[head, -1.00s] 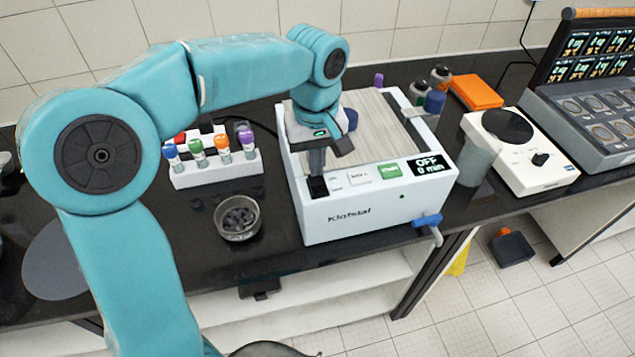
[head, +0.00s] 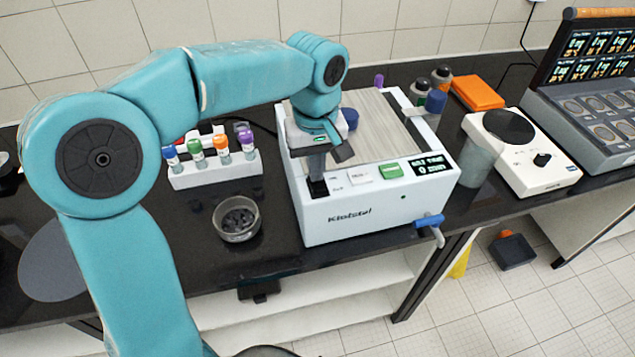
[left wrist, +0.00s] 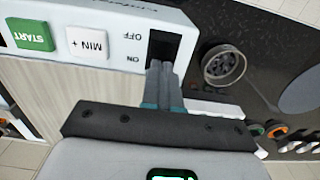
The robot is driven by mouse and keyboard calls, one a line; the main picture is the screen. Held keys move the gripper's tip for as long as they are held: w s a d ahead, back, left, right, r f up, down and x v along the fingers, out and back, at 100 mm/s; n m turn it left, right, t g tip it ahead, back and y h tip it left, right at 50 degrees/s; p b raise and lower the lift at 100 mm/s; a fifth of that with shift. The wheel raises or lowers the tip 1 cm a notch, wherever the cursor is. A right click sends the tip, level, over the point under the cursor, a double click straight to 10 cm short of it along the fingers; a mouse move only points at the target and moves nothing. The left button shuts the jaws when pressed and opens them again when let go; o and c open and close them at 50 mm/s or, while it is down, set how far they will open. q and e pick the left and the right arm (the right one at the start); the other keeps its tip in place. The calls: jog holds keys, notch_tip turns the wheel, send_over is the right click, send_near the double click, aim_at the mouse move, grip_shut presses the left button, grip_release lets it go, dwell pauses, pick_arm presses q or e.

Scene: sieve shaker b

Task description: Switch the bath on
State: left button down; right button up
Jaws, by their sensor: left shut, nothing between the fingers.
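The bath (head: 345,225) is a white box with a pale lid, standing on the dark bench. Its front panel has a black power switch (left wrist: 162,43) beside ON and OFF marks, a white MIN + button (left wrist: 87,45) and a green START button (head: 391,170). Its display (head: 431,165) is lit, with a smaller upper line that I cannot read surely and a 0 below. My left gripper (head: 318,184) is shut and empty, pointing down with its tips at the power switch. The tips partly cover the switch, so its tilt is unclear. My right gripper is out of view.
A rack of capped tubes (head: 215,173) and a small round dish (head: 238,221) stand left of the bath. A blue-handled tap (head: 429,221) sticks out at its front right. A white hotplate (head: 525,165) and an orange box (head: 477,92) are to the right.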

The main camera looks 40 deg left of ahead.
pick_arm(q)
notch_tip(320, 180, up, 7)
jog(key=p, duration=0.6)
dwell(0.4)
jog(key=shift+s, duration=0.1)
